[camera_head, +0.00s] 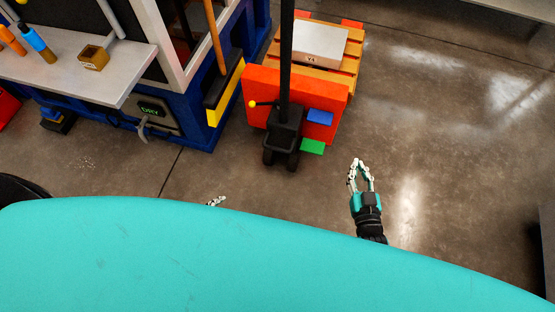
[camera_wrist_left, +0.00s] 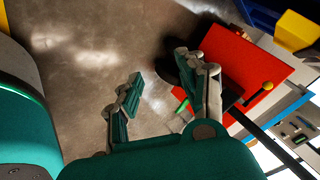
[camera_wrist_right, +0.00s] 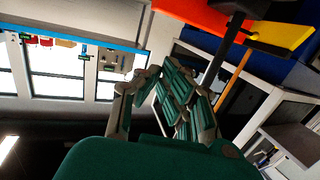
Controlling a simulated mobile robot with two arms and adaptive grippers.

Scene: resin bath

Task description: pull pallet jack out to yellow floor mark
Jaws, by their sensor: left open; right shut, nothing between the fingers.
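The pallet jack (camera_head: 262,88) has an orange-red body, a tall black handle column and small wheels. It stands on the floor in the upper middle of the head view, with a wooden pallet (camera_head: 345,68) behind it. Its red body (camera_wrist_left: 240,52) also shows in the left wrist view. My left gripper (camera_head: 216,201) is mostly hidden behind my teal body; its fingers are apart and empty in the left wrist view (camera_wrist_left: 165,75). My right gripper (camera_head: 359,163) is shut and empty, to the right of and nearer than the jack, apart from it. I see no yellow floor mark.
A blue machine (camera_head: 185,125) with a "DRY" display and a grey shelf (camera_head: 85,70) stands left of the jack.

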